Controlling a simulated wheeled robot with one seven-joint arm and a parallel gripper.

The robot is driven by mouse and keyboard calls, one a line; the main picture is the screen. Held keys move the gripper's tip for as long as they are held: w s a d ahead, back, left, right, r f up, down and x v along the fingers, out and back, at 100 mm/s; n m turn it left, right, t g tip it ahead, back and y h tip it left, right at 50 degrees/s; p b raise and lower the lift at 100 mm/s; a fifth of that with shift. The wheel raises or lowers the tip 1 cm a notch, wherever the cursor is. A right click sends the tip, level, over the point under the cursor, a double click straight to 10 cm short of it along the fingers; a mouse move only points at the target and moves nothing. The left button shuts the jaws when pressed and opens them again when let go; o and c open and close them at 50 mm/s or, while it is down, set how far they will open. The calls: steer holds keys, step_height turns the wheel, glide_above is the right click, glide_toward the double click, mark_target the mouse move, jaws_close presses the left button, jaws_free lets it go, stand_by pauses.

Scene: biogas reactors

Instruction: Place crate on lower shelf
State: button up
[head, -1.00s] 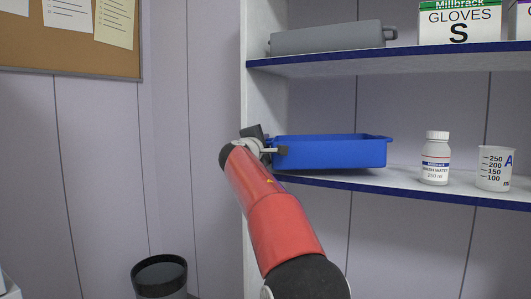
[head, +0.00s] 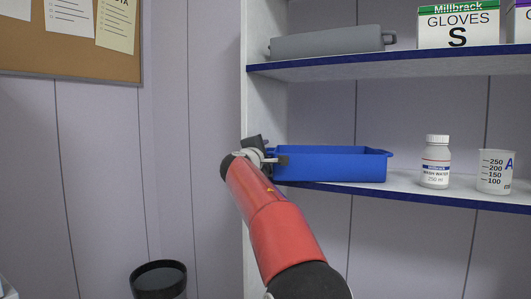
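A blue open-topped crate (head: 335,167) is at the left end of the lower shelf (head: 420,197) in the head view. Its base looks level with the shelf and close to or on its surface; I cannot tell whether it bears fully on it. My gripper (head: 272,160) is at the crate's left end, with a dark finger against the outside of its near left corner. It appears shut on the crate's left end wall or handle. The other finger is partly hidden behind my wrist and the crate.
The upper shelf (head: 400,62) holds a grey crate (head: 326,40) and a glove box (head: 458,26). A side panel (head: 258,110) borders the left.

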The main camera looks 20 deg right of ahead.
steer(key=r+b+v, duration=0.1)
steer(key=b+v, duration=0.3)
steer(key=v, duration=0.8)
steer(key=shift+f, duration=0.3)
steer(key=s+a+f+m+g+y+p, duration=0.1)
steer(key=s+a+f+m+g+y, duration=0.2)
steer(key=s+f, duration=0.8)
steer(key=s+a+f+m+g+y+p, duration=0.1)
steer(key=s+a+f+m+y, duration=0.3)
steer(key=s+f, duration=0.7)
steer(key=s+a+f+m+g+y+p, duration=0.1)
steer(key=s+a+f+m+g+y, duration=0.3)
steer(key=s+f, duration=0.8)
steer(key=shift+s+m+g+y, duration=0.3)
steer(key=shift+s+m+y, duration=0.6)
steer(key=shift+s, duration=0.4)
